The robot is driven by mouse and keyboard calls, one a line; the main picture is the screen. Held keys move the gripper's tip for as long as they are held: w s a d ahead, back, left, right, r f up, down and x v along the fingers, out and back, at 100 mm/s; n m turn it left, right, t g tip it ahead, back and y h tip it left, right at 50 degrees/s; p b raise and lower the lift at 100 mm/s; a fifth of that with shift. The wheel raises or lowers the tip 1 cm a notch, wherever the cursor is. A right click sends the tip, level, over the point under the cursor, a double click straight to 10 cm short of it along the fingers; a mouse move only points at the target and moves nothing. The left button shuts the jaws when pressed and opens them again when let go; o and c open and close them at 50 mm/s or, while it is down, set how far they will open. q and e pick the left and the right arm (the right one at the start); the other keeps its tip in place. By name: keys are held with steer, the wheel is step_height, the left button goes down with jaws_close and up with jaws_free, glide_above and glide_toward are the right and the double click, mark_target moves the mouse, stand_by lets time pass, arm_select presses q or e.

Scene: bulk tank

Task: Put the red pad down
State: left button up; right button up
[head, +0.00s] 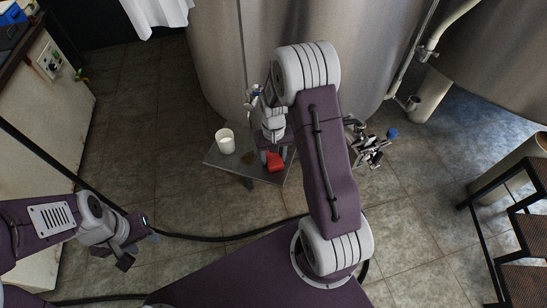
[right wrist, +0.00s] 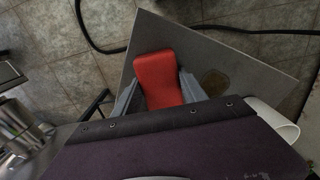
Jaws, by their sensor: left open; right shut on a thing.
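The red pad (head: 275,161) is between the fingers of my right gripper (head: 274,156), over the small grey table (head: 223,164) in front of the tank. In the right wrist view the red pad (right wrist: 160,75) sits between the two grey fingers of my right gripper (right wrist: 160,90), with the grey tabletop (right wrist: 226,60) behind it. I cannot tell whether the pad touches the tabletop. My left gripper (head: 133,254) is open and empty at the lower left, away from the table.
A white cup (head: 225,141) stands on the table's left part, near a brown patch (head: 247,158). Steel tanks (head: 225,60) rise behind. Metal fittings with a blue knob (head: 392,133) are right of my arm. A black hose (head: 220,238) crosses the floor. A dark stepped frame (head: 515,225) stands right.

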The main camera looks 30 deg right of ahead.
steer(key=shift+s+f, duration=0.1)
steer(key=o, duration=1.2)
